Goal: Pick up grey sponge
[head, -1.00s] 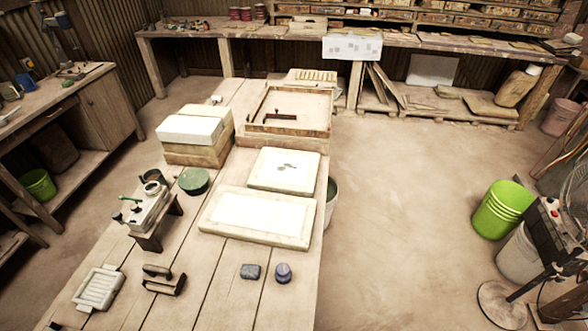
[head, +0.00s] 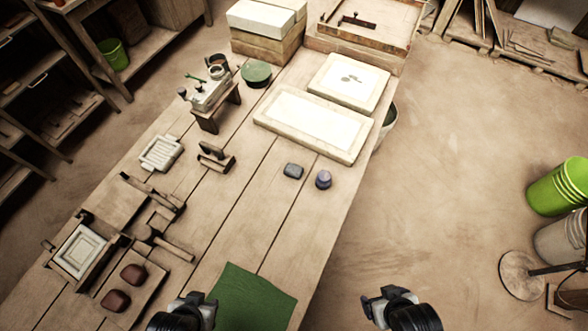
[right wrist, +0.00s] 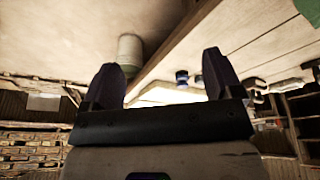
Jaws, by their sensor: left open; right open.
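The grey sponge (head: 293,171) is a small blue-grey block lying flat on the wooden table, left of a round purple-lidded item (head: 323,179). My left gripper (head: 196,302) is open at the bottom of the head view, over the near part of the table beside a green cloth. My right gripper (head: 382,297) is open, off the table's right edge. Both are well apart from the sponge. In the right wrist view the two spread fingers of my right gripper (right wrist: 160,82) have nothing between them. I cannot clearly make out the sponge there.
A green cloth (head: 250,298) lies at the table's near end. White plaster slabs (head: 310,124) lie beyond the sponge. Wooden hand tools (head: 215,158) and a white press mould (head: 161,153) lie to its left. The boards between cloth and sponge are clear.

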